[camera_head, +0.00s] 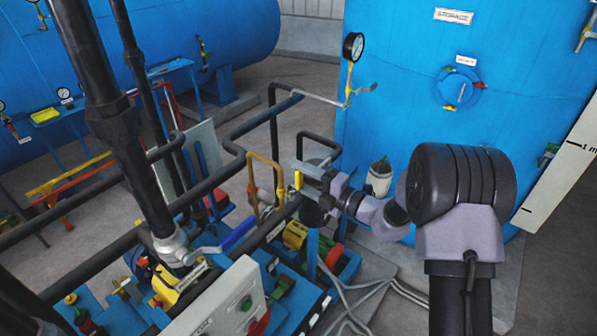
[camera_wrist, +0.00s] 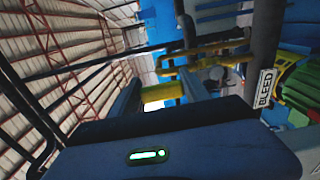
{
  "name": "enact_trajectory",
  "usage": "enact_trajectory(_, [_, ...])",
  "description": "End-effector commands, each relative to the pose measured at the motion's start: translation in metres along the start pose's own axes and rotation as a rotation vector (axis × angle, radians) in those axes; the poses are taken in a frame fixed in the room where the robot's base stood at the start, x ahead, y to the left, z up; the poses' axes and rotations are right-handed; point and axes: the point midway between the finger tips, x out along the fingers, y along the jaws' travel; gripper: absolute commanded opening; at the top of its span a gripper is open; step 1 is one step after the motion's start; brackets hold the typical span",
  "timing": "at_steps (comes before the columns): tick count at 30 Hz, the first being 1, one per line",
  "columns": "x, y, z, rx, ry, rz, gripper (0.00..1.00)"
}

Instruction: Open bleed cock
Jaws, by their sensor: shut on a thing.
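The bleed cock shows as a short yellow handle (camera_head: 298,180) beside a bent yellow pipe (camera_head: 254,180) in the head view. My gripper (camera_head: 302,175) reaches it from the right and is shut on the handle. In the wrist view, the yellow handle (camera_wrist: 162,93) sits between the two fingers of my gripper (camera_wrist: 163,95). A white label reading BLEED (camera_wrist: 265,88) is on the dark pipe to the right. The cock's body is mostly hidden behind my gripper, so I cannot tell how far the handle is turned.
Black pipes (camera_head: 215,180) stand close to the left of my gripper. A blue storage tank (camera_head: 410,100) with a gauge (camera_head: 353,46) is behind. Grey floor (camera_head: 370,275) is partly free, with cables.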

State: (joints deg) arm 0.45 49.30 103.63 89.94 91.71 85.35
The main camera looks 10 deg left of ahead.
Motion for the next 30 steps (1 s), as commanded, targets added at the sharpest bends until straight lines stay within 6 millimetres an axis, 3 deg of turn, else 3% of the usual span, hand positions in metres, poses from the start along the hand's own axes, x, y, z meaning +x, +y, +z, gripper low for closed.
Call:
enact_trajectory(18, [0.0000,-0.0005,0.0036,0.041,-0.001,0.001,0.00])
enact_trajectory(19, [0.0000,-0.0005,0.0037,0.041,-0.001,0.001,0.56])
enact_trajectory(20, [0.0000,-0.0005,0.0036,0.040,-0.001,0.001,0.62])
enact_trajectory(30, [-0.0020,-0.0006,0.0037,0.038,-0.001,0.001,0.64])
